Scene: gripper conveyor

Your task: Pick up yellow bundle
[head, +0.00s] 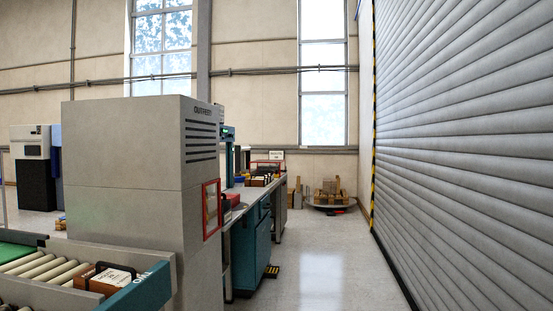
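My gripper is not in view, and no part of my arm can be made out. I cannot identify a yellow bundle for certain. A small yellow and dark item (272,271) lies on the floor beside the teal cabinet. Another small yellowish item (60,223) shows at the far left, partly hidden behind the large grey machine. Both are too small to tell what they are.
A grey machine (130,140) stands at left, with a roller conveyor (42,270) carrying a brown box (106,279) before it. Behind it are a workbench and teal cabinet (250,248). A shutter (465,130) bounds the right. The aisle floor (325,270) is clear; boxes (328,190) stand at its end.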

